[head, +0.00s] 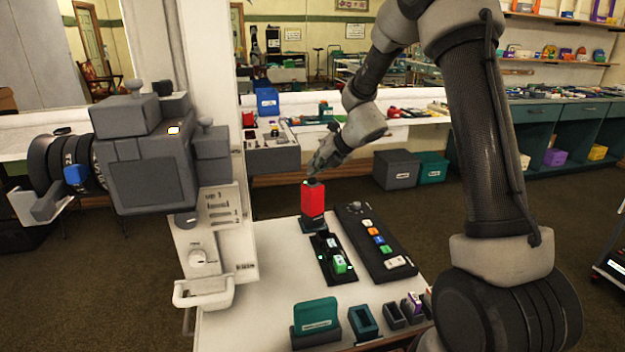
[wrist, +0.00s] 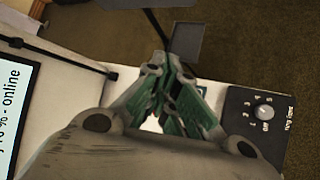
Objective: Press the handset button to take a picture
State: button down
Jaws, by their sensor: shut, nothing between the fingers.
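A red upright block with a dark top, which looks like the handset (head: 313,204), stands in a dark base on the white table. My gripper (head: 315,172) points down just above its top, and I cannot tell whether the fingertips touch it. In the wrist view the fingers of my gripper (wrist: 178,120) are shut together and empty, and they hide what lies beneath them. The handset's button cannot be made out. A large grey camera (head: 150,172) with a dark lens is mounted at the left on a white post.
A black panel with coloured buttons (head: 372,240) lies right of the red block; its knob end (wrist: 262,113) shows in the wrist view. A black tray with green pieces (head: 323,262) lies in front. A teal box (head: 316,320) and small holders (head: 363,322) line the front edge.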

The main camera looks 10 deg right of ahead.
jog(key=shift+r, duration=0.45)
jog(key=shift+r, duration=0.1)
jog(key=shift+r, duration=2.4)
